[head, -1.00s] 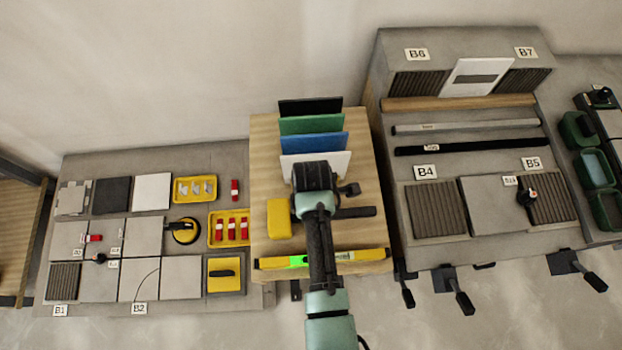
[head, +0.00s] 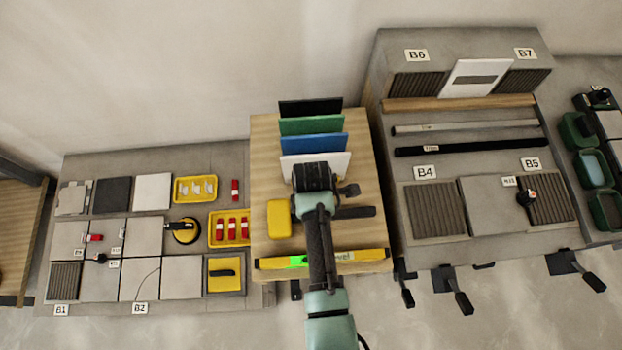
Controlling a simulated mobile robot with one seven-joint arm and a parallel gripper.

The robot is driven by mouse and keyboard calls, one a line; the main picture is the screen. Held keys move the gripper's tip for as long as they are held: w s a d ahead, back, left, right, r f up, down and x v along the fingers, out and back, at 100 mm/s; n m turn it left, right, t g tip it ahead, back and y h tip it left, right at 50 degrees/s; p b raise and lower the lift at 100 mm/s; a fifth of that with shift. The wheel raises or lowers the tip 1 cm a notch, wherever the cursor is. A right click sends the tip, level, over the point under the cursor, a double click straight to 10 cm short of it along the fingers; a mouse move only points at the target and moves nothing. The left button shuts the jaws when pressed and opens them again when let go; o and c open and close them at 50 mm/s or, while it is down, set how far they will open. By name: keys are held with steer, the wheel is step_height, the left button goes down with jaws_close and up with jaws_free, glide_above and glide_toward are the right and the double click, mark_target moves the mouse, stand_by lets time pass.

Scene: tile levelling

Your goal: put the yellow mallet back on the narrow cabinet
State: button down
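The yellow mallet shows in the head view with its yellow head (head: 279,218) left of my arm and its dark handle (head: 357,212) coming out to the right. The middle of the handle is hidden behind my arm. The narrow cabinet (head: 264,150) has a light wooden top, and the mallet shows over this top. I cannot tell whether it rests there or is a little above. My gripper (head: 316,185) is over the cabinet top, at the mallet's handle. Its fingers are hidden by the wrist, so I cannot see whether they grip the handle.
Black, green, blue and white boards (head: 314,146) stand at the cabinet's back. A yellow level (head: 360,256) lies along its front edge, partly under my arm. A lower tile bench (head: 200,300) adjoins on the left. A higher grey bench (head: 480,250) stands on the right.

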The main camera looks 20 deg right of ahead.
steer(key=shift+f, duration=0.15)
steer(key=c, duration=0.6)
jaws_free()
